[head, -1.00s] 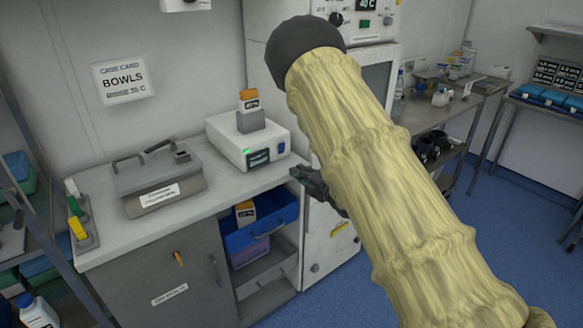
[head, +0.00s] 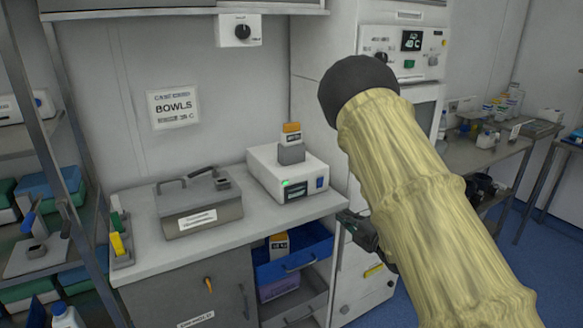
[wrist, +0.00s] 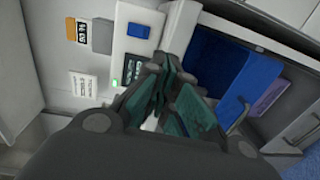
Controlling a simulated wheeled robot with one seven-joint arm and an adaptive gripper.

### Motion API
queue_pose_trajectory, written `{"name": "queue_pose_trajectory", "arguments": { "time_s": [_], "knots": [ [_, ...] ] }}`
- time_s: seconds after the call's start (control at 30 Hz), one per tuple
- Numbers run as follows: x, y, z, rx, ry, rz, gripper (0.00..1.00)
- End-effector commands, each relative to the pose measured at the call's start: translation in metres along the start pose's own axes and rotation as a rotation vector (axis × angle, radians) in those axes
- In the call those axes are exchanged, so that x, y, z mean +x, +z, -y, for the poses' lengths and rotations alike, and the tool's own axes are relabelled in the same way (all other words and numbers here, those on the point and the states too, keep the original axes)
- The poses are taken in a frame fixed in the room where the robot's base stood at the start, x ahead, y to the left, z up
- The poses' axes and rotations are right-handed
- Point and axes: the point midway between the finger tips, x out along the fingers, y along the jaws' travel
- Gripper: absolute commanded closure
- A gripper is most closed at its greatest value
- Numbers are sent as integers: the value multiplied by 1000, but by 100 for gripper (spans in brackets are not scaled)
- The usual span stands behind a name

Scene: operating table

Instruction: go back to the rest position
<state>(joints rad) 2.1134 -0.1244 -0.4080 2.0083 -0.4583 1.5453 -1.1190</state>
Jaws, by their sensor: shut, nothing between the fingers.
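My gripper (head: 358,228) shows in the head view at the right end of the counter, partly hidden behind my yellow-sleeved arm. In the wrist view my gripper (wrist: 160,85) has its dark fingers together, with nothing held between them. It is apart from the white device (head: 288,175), which stands on the counter to its left with a green light. An orange-topped box (head: 291,134) sits in a grey holder on that device.
A grey lidded container (head: 198,205) stands on the counter (head: 150,262). An open blue drawer (head: 292,262) below the counter holds another orange-topped box (head: 278,245). A tall white cabinet (head: 340,55) stands right of the counter. Shelving (head: 35,150) is at the left.

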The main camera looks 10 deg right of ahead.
Motion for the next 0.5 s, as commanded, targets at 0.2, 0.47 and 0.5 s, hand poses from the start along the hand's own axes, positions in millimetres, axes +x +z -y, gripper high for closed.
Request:
{"name": "queue_pose_trajectory", "arguments": {
  "time_s": [0.2, 0.47, 0.5],
  "knots": [
    [-30, -7, 78, 228, -145, 110, 100],
    [-108, -37, 204, 639, -391, 358, 100],
    [-122, -44, 221, 698, -426, 400, 100]
  ]
}}
